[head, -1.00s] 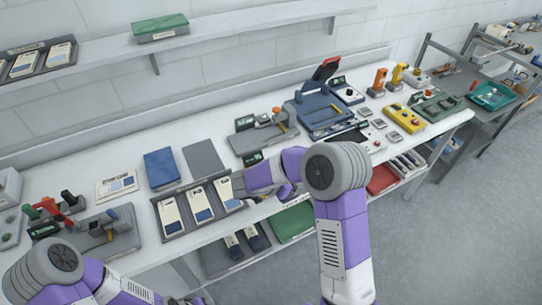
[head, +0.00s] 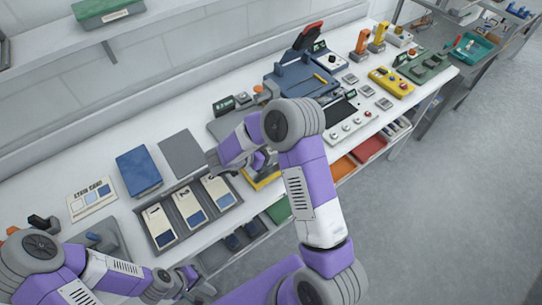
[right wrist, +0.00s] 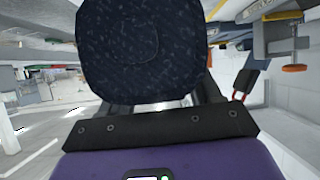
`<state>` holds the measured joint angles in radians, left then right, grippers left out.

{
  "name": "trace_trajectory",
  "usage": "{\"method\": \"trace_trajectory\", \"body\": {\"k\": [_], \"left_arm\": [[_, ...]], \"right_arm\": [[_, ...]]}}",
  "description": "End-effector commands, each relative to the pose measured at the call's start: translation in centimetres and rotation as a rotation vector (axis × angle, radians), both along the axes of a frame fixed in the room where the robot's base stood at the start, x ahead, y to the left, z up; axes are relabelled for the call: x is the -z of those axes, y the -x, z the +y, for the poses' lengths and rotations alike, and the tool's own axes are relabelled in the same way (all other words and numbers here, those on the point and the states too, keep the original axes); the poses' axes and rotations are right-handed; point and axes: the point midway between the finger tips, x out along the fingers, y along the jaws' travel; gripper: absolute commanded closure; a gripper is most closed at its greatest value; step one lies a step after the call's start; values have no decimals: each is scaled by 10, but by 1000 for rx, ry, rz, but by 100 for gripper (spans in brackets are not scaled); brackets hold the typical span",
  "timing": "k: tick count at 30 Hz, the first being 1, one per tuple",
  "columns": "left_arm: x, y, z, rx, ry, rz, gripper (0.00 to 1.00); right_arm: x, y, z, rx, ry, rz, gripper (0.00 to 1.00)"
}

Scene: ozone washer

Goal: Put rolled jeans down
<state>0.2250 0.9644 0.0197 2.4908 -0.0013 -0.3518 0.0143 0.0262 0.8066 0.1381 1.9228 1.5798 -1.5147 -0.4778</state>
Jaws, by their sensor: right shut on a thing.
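The rolled jeans (right wrist: 150,50) are a dark navy, speckled, rounded bundle filling the upper middle of the right wrist view. My right gripper (right wrist: 165,103) is shut on them; its dark fingers are partly hidden behind the roll. In the head view my right arm reaches over the workbench (head: 72,168), and I cannot make out the jeans there. My left gripper (head: 194,281) is low in the head view, in front of the bench edge. It is small and partly covered, so its jaws are unclear.
A tray of numbered cards (head: 188,212) lies at the bench front, with a blue book (head: 138,170) and a grey pad (head: 181,153) behind it. A blue machine (head: 300,78) and a yellow control box (head: 391,82) stand farther right. The floor (head: 440,210) at right is clear.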

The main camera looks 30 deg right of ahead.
Motion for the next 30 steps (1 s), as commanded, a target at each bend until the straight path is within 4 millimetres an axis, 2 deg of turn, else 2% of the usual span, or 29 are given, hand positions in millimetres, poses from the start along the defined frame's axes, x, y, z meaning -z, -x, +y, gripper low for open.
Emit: {"method": "trace_trajectory", "body": {"k": [7,19,20,24,30], "left_arm": [[4,0,0,0,0,0,100],[5,0,0,0,0,0,100],[5,0,0,0,0,0,100],[4,0,0,0,0,0,100],[4,0,0,0,0,0,100]], "right_arm": [[33,0,0,-1,0,2,96],[37,0,0,-1,1,-1,96],[38,0,0,-1,-1,0,32],[37,0,0,0,-1,0,11],[37,0,0,0,-1,0,11]]}}
